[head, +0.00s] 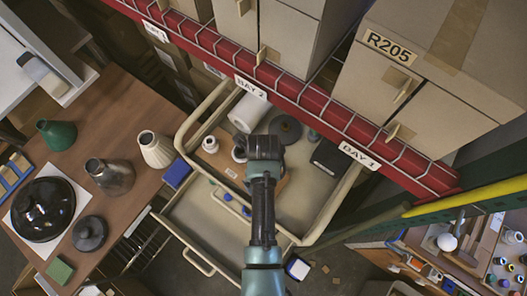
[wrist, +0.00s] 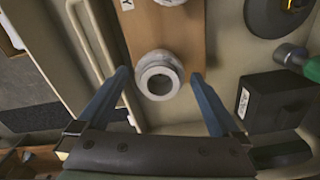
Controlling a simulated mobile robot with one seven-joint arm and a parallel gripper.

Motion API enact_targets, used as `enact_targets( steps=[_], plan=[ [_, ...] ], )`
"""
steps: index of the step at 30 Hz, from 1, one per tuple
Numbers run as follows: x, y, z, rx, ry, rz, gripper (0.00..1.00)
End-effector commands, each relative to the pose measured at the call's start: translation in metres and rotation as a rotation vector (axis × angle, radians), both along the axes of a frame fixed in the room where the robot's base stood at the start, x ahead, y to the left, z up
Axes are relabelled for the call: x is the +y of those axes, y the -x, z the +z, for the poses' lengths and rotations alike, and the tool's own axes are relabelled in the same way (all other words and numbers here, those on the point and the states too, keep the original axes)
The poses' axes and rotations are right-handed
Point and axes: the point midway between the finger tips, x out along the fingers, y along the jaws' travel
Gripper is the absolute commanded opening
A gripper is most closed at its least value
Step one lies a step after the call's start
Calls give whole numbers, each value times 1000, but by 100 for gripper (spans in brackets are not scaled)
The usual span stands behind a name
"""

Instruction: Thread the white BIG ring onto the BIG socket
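A white ring-shaped piece (wrist: 158,62) with a round hole sits at the near end of a brown wooden board (wrist: 180,38) in the wrist view. A second white round piece (wrist: 171,2) is cut off by the top edge; I cannot tell which of the two is the BIG ring or the BIG socket. My gripper (wrist: 160,74) is open, with one blue finger on each side of the nearer white piece and a gap to both. In the head view my gripper (head: 263,150) is over the drawer and hides part of the board (head: 222,160).
The black box (wrist: 277,100) is right of my right finger. The drawer wall and handle are at left. A table (head: 125,205) with lamp parts stands left.

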Motion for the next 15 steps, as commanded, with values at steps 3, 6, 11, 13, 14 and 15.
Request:
enact_targets(
  steps=[3, 6, 11, 13, 14, 15],
  plan=[
    [0, 0, 0, 0, 0, 1, 100],
    [0, 0, 0, 0, 0, 1, 100],
    [0, -1, 8, -3, 0, 1, 100],
    [0, -1, 16, -4, 0, 1, 100],
    [0, -1, 20, -4, 0, 1, 100],
    [0, 0, 27, -4, 0, 1, 100]
  ],
)
